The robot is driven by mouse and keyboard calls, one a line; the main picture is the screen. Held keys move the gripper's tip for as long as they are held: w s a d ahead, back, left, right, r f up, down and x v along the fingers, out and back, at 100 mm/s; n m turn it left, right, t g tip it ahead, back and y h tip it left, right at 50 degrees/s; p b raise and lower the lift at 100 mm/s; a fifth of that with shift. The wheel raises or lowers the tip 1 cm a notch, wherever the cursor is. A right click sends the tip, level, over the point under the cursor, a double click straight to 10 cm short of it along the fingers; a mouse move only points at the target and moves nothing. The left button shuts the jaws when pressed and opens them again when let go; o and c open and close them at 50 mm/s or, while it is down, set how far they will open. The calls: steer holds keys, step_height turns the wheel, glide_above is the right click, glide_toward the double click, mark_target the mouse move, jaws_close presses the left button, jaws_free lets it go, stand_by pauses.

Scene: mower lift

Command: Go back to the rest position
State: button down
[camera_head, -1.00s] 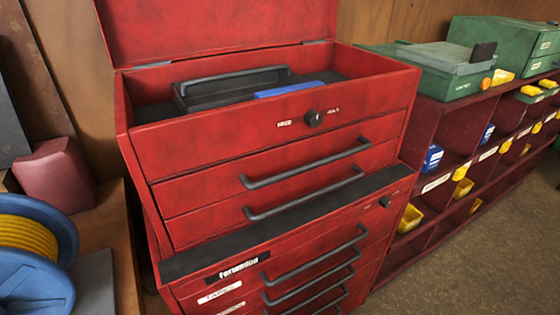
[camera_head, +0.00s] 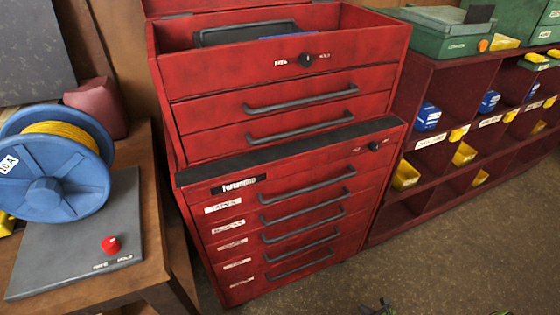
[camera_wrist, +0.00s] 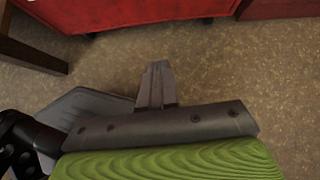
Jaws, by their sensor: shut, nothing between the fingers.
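My gripper (camera_wrist: 157,80) shows in the wrist view with its grey fingers together and nothing between them. It is over bare brown floor, apart from the red cabinet base (camera_wrist: 125,12) at the top of that view. In the head view the red tool chest (camera_head: 285,84) stands in the middle with its lid up and its drawers closed. A dark tray (camera_head: 245,34) and a bit of something blue show in its open top. My gripper cannot be made out clearly in the head view.
A wooden bench (camera_head: 150,240) at left bears a blue reel (camera_head: 60,190) of yellow cord and a grey plate (camera_head: 80,245) with a red knob. Red shelving (camera_head: 420,185) with small bins runs along the right.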

steer(key=w+a+r+n+g, duration=0.1)
steer(key=w+r+n+g, duration=0.15)
steer(key=r+n, duration=0.65)
steer(key=w+a+r+n+g, duration=0.1)
steer(key=w+a+r+n, duration=0.2)
steer(key=r, duration=1.1)
steer(key=w+r+n+g, duration=0.2)
steer(key=w+r+n, duration=0.1)
steer(key=r+n, duration=0.65)
steer(key=s+a+r+n+h, duration=0.1)
steer(key=s+a+r+n, duration=0.15)
steer(key=r, duration=0.45)
steer(key=s+a+r+n+h, duration=0.1)
steer(key=s+a+r, duration=0.25)
steer(key=r, duration=0.25)
steer(key=s+a+r+n+t+h, duration=0.1)
steer(key=s+a+r+n, duration=0.25)
steer(key=s, duration=0.35)
steer(key=s+a+r+n+t, duration=0.1)
steer(key=s+a+r+n, duration=0.1)
steer(key=s+r+n, duration=0.3)
step_height(320, 180, up, 13)
steer(key=s+m+p, duration=0.1)
steer(key=m+p, duration=0.1)
steer(key=p, duration=1.1)
steer(key=shift+p, duration=0.35)
steer(key=c, duration=1.8)
jaws_free()
steer(key=shift+s+a, duration=0.1)
steer(key=shift+a, duration=0.05)
